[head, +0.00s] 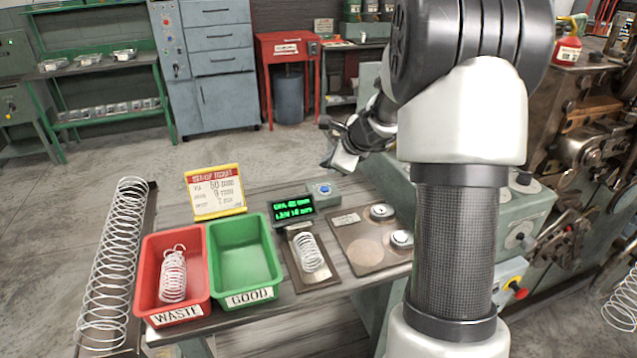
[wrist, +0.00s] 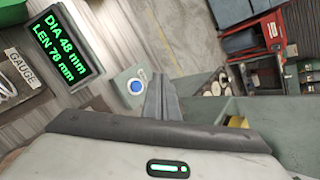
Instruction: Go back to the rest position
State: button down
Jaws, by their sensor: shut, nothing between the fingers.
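My gripper (head: 330,160) is up above the back edge of the bench, behind my arm in the head view. In the wrist view its fingers (wrist: 160,92) are together with nothing between them. Below it in the head view are the grey box with a blue button (head: 323,191) and the green-lit display (head: 293,208). The display (wrist: 62,46) reads DIA 48 mm and LEN 78 mm in the wrist view. A spring (head: 308,252) lies on the gauge plate (head: 318,283). My arm hides part of the machine side.
A plate with round pads (head: 350,228) is on the right. Machinery (head: 585,150) is close right.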

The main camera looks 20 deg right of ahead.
jog(key=s+a+r+n+g+y, duration=0.1)
jog(key=s+a+r+n, duration=0.4)
jog(key=s+a+n, duration=0.25)
jog(key=s+a+r+n+g, duration=0.1)
jog(key=s+a+r+n, duration=0.55)
jog(key=s, duration=0.25)
jog(key=s+f+n+g+h, duration=0.1)
jog(key=s+f+n+h, duration=0.15)
jog(key=s+n, duration=1.3)
jog(key=s+r+m+p, duration=0.4)
jog(key=r+p, duration=0.8)
jog(key=r, duration=0.1)
jog(key=shift+s+d+m, duration=0.2)
jog(key=shift+d+m, duration=0.1)
jog(key=shift+m, duration=0.05)
